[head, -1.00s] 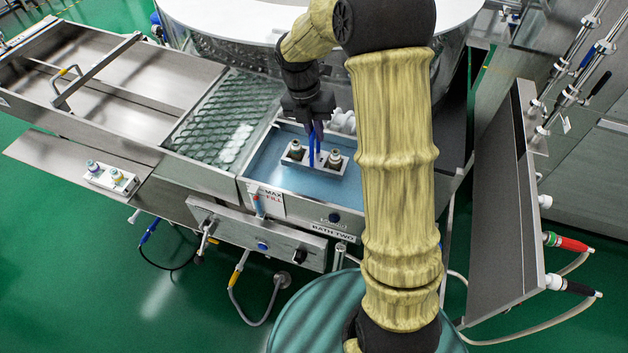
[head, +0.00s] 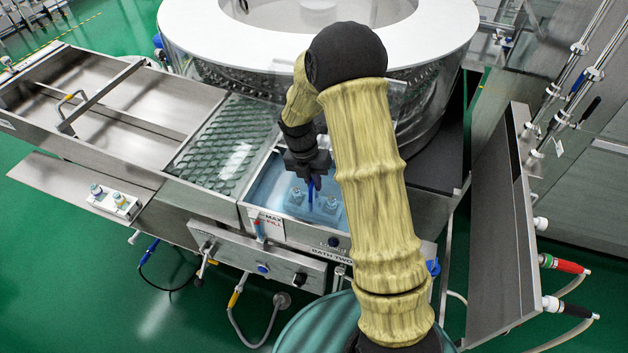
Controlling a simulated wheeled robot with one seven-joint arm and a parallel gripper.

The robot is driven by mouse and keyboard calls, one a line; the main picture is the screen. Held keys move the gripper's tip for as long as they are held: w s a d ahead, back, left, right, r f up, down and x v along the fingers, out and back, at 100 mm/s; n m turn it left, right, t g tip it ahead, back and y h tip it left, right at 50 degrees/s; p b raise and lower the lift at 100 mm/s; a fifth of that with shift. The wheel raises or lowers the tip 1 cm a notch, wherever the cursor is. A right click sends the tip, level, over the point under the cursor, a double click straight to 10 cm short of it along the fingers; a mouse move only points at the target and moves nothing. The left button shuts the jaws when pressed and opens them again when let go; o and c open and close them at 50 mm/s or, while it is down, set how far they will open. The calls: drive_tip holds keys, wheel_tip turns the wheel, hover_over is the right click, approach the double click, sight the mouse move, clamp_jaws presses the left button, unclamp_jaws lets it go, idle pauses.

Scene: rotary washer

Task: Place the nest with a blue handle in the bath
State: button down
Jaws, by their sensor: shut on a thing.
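The nest with a blue handle (head: 313,209) is a small rack with two bottles, one on each side of its upright blue handle (head: 310,192). It sits low in the bath (head: 282,177), a steel basin of bluish liquid labelled BATH TWO, and looks tinted blue, under the surface. Whether it touches the bath's floor cannot be told. My gripper (head: 310,181) points down over the bath and is shut on the top of the blue handle. My arm hides the right part of the bath.
Another white nest with bottles (head: 114,202) stands on the steel ledge at left. A ridged, clear-covered section (head: 228,145) adjoins the bath on its left. The round washer (head: 300,40) rises behind. A tilted steel panel (head: 487,220) stands at right.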

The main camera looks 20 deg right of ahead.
drive_tip(key=shift+d+f, duration=0.1)
drive_tip(key=shift+f, duration=0.35)
drive_tip(key=c, duration=1.5)
unclamp_jaws()
wheel_tip(320, 180, up, 12)
drive_tip(key=w+a+b, duration=0.1)
drive_tip(key=a+b, duration=0.1)
drive_tip(key=shift+w, duration=0.2)
